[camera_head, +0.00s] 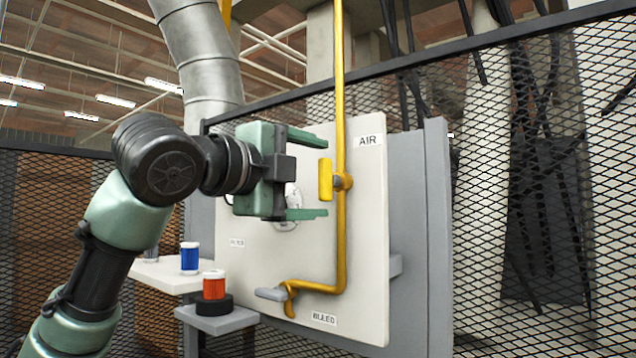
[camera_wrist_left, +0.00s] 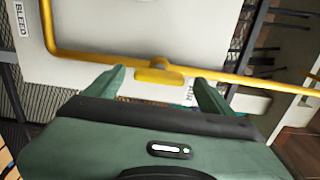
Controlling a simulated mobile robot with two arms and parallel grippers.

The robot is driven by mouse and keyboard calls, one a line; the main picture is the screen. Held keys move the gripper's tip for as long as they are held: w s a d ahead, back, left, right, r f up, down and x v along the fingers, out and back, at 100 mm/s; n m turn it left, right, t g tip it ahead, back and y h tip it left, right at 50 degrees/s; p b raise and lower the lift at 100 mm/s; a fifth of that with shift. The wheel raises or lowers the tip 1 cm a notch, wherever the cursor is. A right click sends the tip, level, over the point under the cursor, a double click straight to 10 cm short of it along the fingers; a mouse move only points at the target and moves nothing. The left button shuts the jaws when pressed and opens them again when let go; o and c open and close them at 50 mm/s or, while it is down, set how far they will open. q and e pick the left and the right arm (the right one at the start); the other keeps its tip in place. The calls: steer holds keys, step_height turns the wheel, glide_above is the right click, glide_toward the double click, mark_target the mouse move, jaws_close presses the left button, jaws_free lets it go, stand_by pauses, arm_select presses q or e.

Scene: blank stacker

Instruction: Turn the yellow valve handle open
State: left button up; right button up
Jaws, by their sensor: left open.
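The yellow valve handle (camera_head: 325,180) stands upright beside the yellow vertical pipe (camera_head: 341,100), near the AIR label (camera_head: 368,141) on the white panel (camera_head: 365,250). My left gripper (camera_head: 312,176) is open, one finger above the handle's level and one below it. The fingertips point toward the handle and pipe. In the left wrist view, the handle (camera_wrist_left: 158,77) lies between the two open fingers (camera_wrist_left: 160,88), with visible space on both sides. I cannot tell whether the handle is inside the fingers' reach. My right gripper is not in view.
A blue canister (camera_head: 190,258) stands on a white shelf, and a red canister (camera_head: 214,285) on a black base on a grey shelf. Mesh fencing (camera_head: 540,180) stands behind.

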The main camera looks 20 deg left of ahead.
arm_select(q)
steer(key=b+v, duration=0.2)
steer(key=v, duration=0.4)
steer(key=shift+s, duration=0.2)
steer(key=shift+w, duration=0.1)
steer(key=shift+a+f, duration=0.1)
